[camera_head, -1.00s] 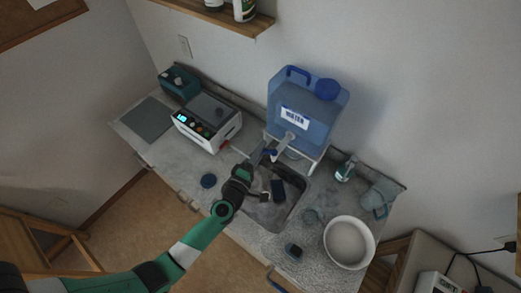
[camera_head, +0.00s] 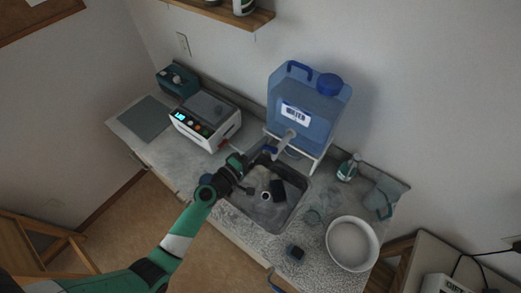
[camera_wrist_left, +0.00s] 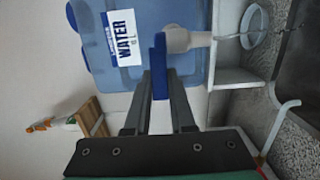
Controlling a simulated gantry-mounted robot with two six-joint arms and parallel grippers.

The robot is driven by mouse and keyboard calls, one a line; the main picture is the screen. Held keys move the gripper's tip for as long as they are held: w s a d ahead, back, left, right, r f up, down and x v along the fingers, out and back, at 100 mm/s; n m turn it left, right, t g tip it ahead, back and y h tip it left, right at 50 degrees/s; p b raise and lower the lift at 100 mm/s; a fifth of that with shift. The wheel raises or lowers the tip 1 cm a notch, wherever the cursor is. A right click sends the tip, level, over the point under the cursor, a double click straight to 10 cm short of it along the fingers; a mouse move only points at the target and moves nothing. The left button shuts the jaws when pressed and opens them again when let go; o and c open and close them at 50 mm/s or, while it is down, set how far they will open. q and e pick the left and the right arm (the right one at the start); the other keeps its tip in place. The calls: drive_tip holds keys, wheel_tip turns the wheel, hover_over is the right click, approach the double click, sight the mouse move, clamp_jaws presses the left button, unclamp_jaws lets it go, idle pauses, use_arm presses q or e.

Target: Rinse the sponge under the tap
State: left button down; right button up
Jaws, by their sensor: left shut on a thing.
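My left gripper (camera_head: 262,154) is at the tap of the blue water jug (camera_head: 304,100). In the left wrist view its fingers (camera_wrist_left: 157,92) are shut on the tap's blue lever (camera_wrist_left: 160,62), beside the pale tap body (camera_wrist_left: 186,40). The tap (camera_head: 284,143) points out over the sink (camera_head: 268,212). A dark blue block, which looks like the sponge (camera_head: 279,190), lies in the sink near the drain (camera_head: 265,196), apart from the gripper. I cannot make out any water stream. My right gripper is not in view.
The jug stands on a white rack (camera_head: 310,161) behind the sink. A white device (camera_head: 205,122) stands left.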

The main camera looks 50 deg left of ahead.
use_arm(q)
drive_tip(key=shift+w+a+m+h+b, duration=0.1)
drive_tip(key=shift+w+m+h+b, duration=0.1)
drive_tip(key=shift+m+h+b, duration=0.5)
drive_tip(key=shift+w+a+m+h+b, duration=0.1)
drive_tip(key=shift+w+m+h+b, duration=0.25)
drive_tip(key=shift+h+b, duration=0.6)
drive_tip(key=shift+w+a+m+h+b, duration=0.1)
drive_tip(key=shift+m+h+b, duration=0.6)
drive_tip(key=shift+h, duration=0.25)
drive_tip(key=shift+d, duration=0.1)
drive_tip(key=c, duration=0.8)
unclamp_jaws()
drive_tip(key=shift+o, duration=0.2)
drive_tip(key=shift+s, duration=0.1)
